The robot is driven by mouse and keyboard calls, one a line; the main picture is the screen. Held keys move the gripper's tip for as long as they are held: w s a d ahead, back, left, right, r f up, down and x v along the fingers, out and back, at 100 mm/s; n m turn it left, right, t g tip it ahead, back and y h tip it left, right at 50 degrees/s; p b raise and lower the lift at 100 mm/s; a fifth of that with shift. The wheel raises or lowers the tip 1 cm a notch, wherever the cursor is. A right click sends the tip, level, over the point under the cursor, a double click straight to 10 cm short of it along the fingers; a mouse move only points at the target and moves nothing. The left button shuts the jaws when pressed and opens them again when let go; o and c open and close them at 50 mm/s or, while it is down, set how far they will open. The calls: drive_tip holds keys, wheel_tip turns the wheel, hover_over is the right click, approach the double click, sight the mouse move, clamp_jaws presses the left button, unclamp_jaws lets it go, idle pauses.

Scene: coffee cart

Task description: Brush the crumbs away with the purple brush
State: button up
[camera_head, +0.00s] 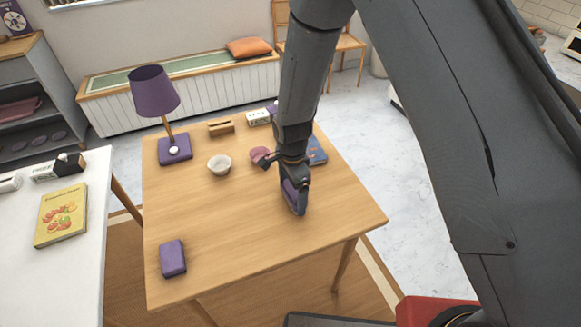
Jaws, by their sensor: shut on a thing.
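My gripper (300,204) points down over the right half of the wooden table (230,254). It is shut on a purple thing, which I take to be the purple brush (289,194). The brush is mostly hidden by the gripper. It is low, at or just above the tabletop; I cannot tell if it touches. I cannot make out any crumbs on the table from this view.
A purple block (172,257) lies at the table's front left. A purple lamp (155,92), a white bowl (219,165), a pink round thing (260,154), a wooden holder (221,128) and a blue book (317,151) stand farther back. The middle front is clear.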

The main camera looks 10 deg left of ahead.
sight(292, 189)
wheel_tip(292, 189, up, 3)
drive_tip(key=shift+a+f, duration=0.1)
drive_tip(key=shift+f, duration=0.05)
drive_tip(key=shift+s+r+p, duration=0.2)
drive_tip(key=shift+r+p, duration=0.1)
drive_tip(key=shift+p, duration=0.2)
drive_tip(key=shift+w+r+p, duration=0.1)
drive_tip(key=shift+r+p, duration=1.55)
drive_tip(key=shift+r, duration=0.85)
